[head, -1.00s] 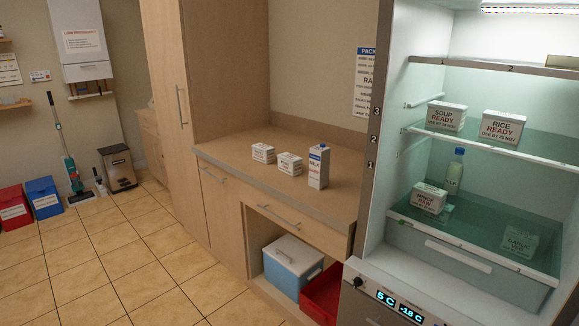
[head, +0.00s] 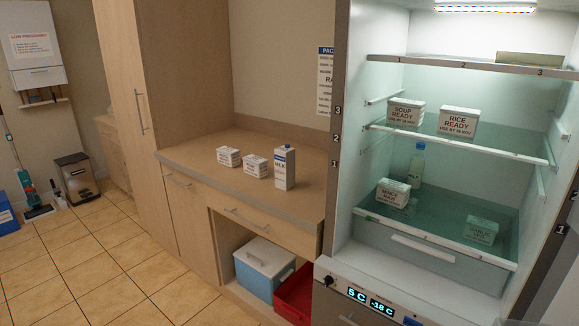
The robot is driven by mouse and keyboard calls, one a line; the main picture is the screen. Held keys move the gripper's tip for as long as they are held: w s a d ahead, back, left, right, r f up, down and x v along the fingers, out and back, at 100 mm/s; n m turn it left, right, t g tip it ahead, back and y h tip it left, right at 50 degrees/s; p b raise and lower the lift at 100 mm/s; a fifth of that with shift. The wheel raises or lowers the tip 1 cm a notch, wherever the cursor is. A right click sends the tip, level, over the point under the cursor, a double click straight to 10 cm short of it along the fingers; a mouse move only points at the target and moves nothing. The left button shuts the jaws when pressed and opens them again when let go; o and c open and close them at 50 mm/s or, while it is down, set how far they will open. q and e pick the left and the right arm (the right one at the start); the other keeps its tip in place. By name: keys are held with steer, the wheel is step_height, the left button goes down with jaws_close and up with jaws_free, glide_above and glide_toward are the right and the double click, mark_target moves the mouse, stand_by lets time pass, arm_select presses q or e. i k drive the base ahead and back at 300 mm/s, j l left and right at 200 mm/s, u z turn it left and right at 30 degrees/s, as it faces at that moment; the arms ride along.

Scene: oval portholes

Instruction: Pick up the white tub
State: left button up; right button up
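Several white tubs are in the head view. Two small labelled white tubs, a left one (head: 228,157) and a right one (head: 256,167), stand side by side on the wooden counter. In the open fridge, the "SOUP READY" tub (head: 406,112) and the "RICE READY" tub (head: 458,122) stand on the middle shelf. A raw-food tub (head: 393,193), its label hard to read, sits lower at the left. A "GARLIC VEG" tub (head: 481,231) shows dimly through the glass at the lower right. Neither of my grippers is in view.
A milk carton (head: 285,167) stands right of the counter tubs. A bottle (head: 417,165) stands in the fridge. A blue cool box (head: 264,268) and a red crate (head: 295,295) are under the counter. The tiled floor (head: 90,270) at the left is clear.

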mark_target(256, 165)
steer(key=i+j+z, duration=0.4)
steer(key=j+z, duration=0.15)
steer(key=i+j+z, duration=0.25)
steer(key=j, duration=0.15)
steer(key=k, duration=0.1)
